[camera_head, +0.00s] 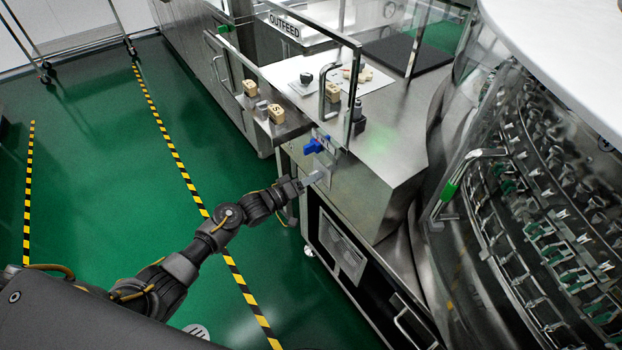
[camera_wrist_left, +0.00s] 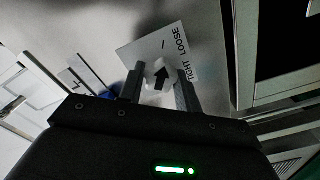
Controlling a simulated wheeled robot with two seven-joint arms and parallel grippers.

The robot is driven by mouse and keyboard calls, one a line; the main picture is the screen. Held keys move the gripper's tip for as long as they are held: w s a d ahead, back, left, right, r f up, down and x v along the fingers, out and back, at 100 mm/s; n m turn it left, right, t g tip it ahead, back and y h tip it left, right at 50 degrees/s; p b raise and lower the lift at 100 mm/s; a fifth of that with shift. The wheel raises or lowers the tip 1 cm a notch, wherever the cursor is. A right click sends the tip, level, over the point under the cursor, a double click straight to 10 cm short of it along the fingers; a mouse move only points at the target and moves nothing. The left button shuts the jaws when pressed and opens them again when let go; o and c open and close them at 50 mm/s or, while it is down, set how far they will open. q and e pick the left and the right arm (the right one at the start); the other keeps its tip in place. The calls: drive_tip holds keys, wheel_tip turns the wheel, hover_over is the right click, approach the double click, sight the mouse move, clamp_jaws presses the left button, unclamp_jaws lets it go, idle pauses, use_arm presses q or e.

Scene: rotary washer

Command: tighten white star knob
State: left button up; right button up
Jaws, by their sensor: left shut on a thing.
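The white star knob (camera_wrist_left: 157,70) shows in the left wrist view, with a black arrow on it that points up in that picture. It sits on a white label plate (camera_wrist_left: 136,50) printed with the words TIGHT and LOOSE and a short black mark. My left gripper (camera_wrist_left: 158,88) has one finger on each side of the knob and is shut on it. In the head view my left gripper (camera_head: 316,178) is at the front face of the steel cabinet (camera_head: 368,195). The knob is not clearly visible there. My right gripper is in neither view.
A blue knob (camera_head: 313,146) is on the cabinet close above my left gripper. A clear guard panel (camera_head: 300,60) and small wooden blocks (camera_head: 277,113) are above it. The rotary washer (camera_head: 540,200) stands at the right. Green floor (camera_head: 90,150) is open at the left.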

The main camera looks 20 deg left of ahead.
use_arm(q)
drive_tip(key=shift+s+f+m+b, duration=0.1)
drive_tip(key=shift+m+b, duration=2.05)
drive_tip(key=shift+m, duration=9.25)
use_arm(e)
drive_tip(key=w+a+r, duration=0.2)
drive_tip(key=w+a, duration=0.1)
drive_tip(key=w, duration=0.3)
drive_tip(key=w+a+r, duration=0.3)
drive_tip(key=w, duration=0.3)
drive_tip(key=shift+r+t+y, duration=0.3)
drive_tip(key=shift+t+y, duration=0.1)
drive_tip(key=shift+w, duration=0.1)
